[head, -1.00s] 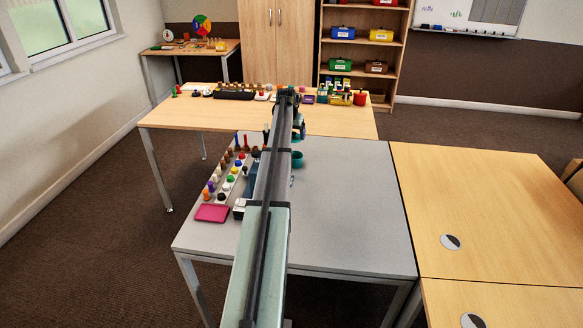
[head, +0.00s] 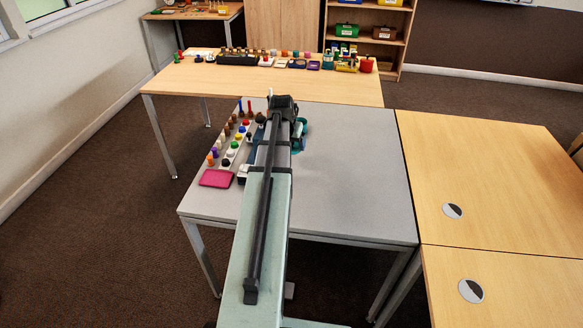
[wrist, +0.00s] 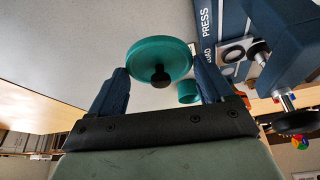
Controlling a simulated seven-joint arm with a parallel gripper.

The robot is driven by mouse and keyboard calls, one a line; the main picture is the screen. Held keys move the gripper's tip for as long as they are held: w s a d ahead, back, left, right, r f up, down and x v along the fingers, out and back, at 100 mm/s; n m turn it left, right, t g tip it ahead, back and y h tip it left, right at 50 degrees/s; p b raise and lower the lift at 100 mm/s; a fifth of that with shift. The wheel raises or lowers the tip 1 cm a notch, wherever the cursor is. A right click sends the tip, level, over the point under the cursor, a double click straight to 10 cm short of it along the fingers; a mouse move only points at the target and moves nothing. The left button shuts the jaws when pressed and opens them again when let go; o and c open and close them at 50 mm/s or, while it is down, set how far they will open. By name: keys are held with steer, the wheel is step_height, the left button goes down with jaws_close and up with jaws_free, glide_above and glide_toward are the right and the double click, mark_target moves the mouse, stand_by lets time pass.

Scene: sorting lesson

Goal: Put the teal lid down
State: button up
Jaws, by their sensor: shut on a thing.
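The teal lid (wrist: 146,56) is a round disc with a black knob (wrist: 160,77), in the middle of the wrist view. A small teal cup (wrist: 188,92) shows apart from the lid, near the right finger. In the head view my arm hides most of the gripper and lid.
A dark blue press (wrist: 236,30) with lettering stands close to my right finger in the wrist view. Several coloured pegs and a magenta tray (head: 216,178) are on the table's left side. The grey table's right part (head: 355,180) is clear.

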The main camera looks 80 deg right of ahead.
mark_target(292, 167)
steer(key=shift+f, duration=4.9)
steer(key=shift+f, duration=0.2)
steer(key=o, duration=0.9)
steer(key=shift+r, duration=0.15)
steer(key=v, duration=1.2)
steer(key=shift+w+d+r, duration=0.1)
steer(key=shift+w+r, duration=0.05)
